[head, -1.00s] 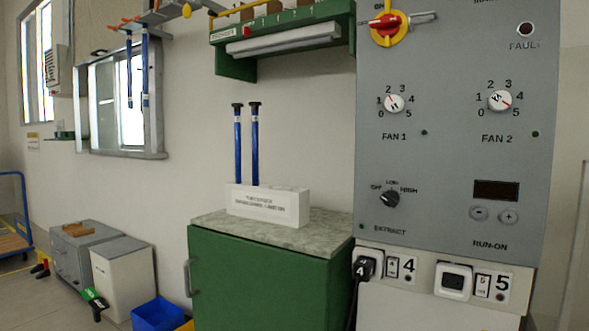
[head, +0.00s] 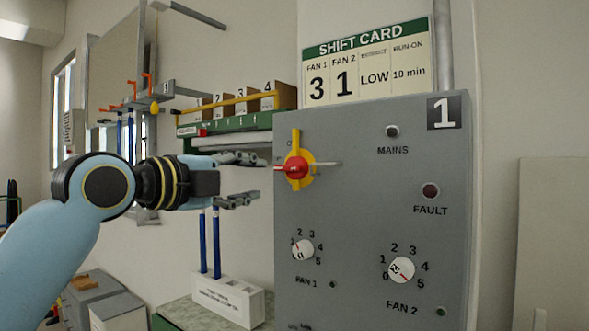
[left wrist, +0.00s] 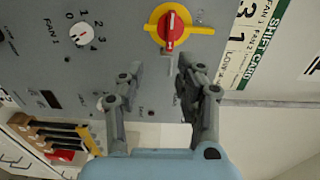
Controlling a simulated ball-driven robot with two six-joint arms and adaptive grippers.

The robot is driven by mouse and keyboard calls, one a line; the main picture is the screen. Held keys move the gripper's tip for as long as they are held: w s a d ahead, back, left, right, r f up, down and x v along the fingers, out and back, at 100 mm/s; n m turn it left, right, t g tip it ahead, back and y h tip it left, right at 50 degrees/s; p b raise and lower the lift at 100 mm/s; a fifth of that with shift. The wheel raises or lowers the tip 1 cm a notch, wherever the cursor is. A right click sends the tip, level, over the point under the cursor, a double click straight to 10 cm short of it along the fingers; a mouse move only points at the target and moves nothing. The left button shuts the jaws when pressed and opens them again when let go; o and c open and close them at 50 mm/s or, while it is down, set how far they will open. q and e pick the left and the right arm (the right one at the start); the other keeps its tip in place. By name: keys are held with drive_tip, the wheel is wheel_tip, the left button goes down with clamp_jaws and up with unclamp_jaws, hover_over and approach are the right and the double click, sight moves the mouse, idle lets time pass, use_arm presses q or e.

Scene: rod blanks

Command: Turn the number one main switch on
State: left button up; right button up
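The main switch (head: 297,169) is a red handle on a yellow plate, at the upper left of the grey panel (head: 365,215) marked 1. Its red handle lies about level in the head view, with a thin grey rod reaching right. The switch also shows at the top of the left wrist view (left wrist: 172,28). My left gripper (head: 259,177) is open and empty, just left of the switch, its fingers pointing toward it. In the left wrist view the fingers (left wrist: 160,72) are apart, with the switch beyond them. The MAINS lamp (head: 392,131) looks unlit. My right gripper is not in view.
FAN 1 dial (head: 302,250) and FAN 2 dial (head: 401,269) sit below the switch. A shift card (head: 366,65) stands above the panel. A green shelf (head: 232,127) with boxes and a white block (head: 228,297) holding blue rods are left of the panel, near my arm.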

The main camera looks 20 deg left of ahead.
sight(286, 169)
use_arm(q)
drive_tip(key=p+x, duration=0.1)
drive_tip(key=x, duration=0.2)
drive_tip(key=r+p+x, duration=0.1)
drive_tip(key=x, duration=0.2)
drive_tip(key=p+x, duration=0.1)
drive_tip(key=x, duration=0.3)
drive_tip(key=shift+w+a+r, duration=0.15)
drive_tip(key=shift+a+r, duration=0.2)
drive_tip(key=shift+a, duration=0.1)
drive_tip(key=shift+w+d+p, duration=0.15)
drive_tip(key=shift+w+p, duration=0.15)
drive_tip(key=shift+c, duration=1.7)
drive_tip(key=shift+f, duration=0.1)
clamp_jaws()
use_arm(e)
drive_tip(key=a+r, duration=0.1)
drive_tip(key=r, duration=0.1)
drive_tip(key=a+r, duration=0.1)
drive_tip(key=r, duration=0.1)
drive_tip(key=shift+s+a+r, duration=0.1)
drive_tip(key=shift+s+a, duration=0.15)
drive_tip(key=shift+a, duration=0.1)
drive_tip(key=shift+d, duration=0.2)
